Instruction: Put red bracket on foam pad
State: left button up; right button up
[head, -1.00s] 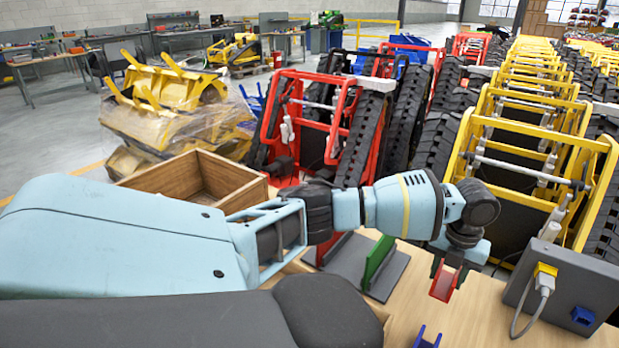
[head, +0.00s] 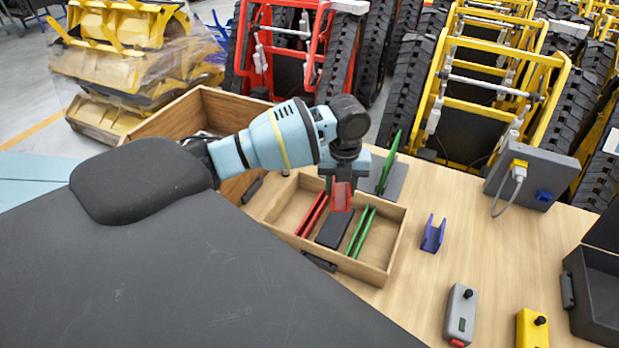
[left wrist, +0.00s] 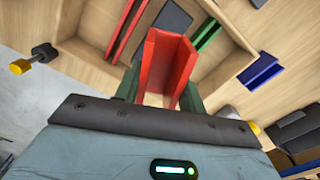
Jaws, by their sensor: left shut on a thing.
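My left gripper (head: 341,184) is shut on the red bracket (head: 342,197), a U-shaped channel, and holds it over an open wooden tray (head: 393,252). In the left wrist view the red bracket (left wrist: 165,66) stands out between the two dark green fingers. A dark flat pad (head: 333,229), which looks like the foam pad, lies in the tray between red strips (head: 312,213) and green strips (head: 361,231). The bracket appears above the pad's far end, apart from it. The pad also shows in the left wrist view (left wrist: 173,17), partly hidden by the bracket. My right gripper is out of view.
A blue bracket (head: 433,234) stands on the table right of the tray. A grey control box (head: 461,313), a yellow one (head: 532,328) and a dark case (head: 597,290) are at the right.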

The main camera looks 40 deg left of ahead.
pick_arm(q)
jog(key=shift+s+a, duration=0.1)
jog(key=shift+s, duration=0.05)
send_near(336, 224)
jog(key=shift+f, duration=2.75)
jog(key=shift+f, duration=0.2)
jog(key=o, duration=1.2)
notch_tip(336, 224, up, 12)
jog(key=shift+r, duration=0.15)
